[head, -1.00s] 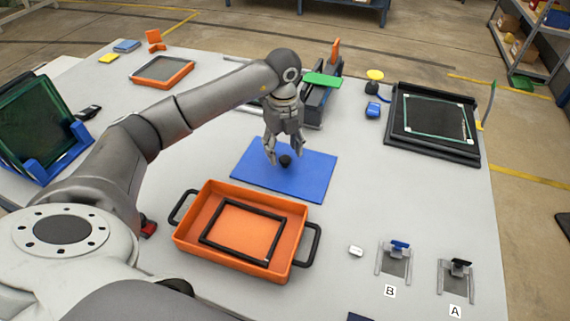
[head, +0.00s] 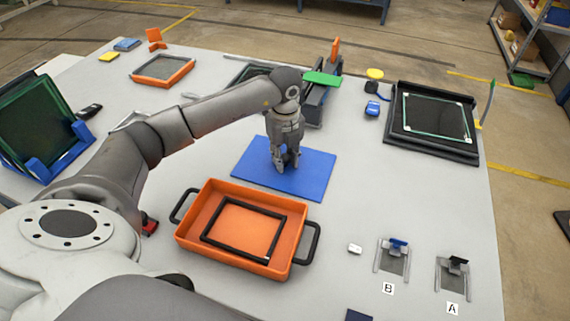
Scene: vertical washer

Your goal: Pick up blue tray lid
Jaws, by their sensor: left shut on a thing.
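The blue tray lid (head: 312,172) is a flat blue sheet with a small dark knob near its middle. It lies flat on the table behind the orange tray, as far as I can see. My left gripper (head: 286,168) points down over the lid's middle, its fingers closed around the knob, which they now hide. The orange tray (head: 188,238) has black side handles and stands open, with a black rectangular frame (head: 243,257) inside it. My right gripper does not show in the head view.
A black framed screen unit (head: 433,122) stands at the back right. A green-topped device (head: 322,79) stands behind my left gripper. Small fixtures marked B (head: 393,258) and A (head: 453,275) are at the front right. A blue rack (head: 60,152) holds green panels at left. Table right of the lid is clear.

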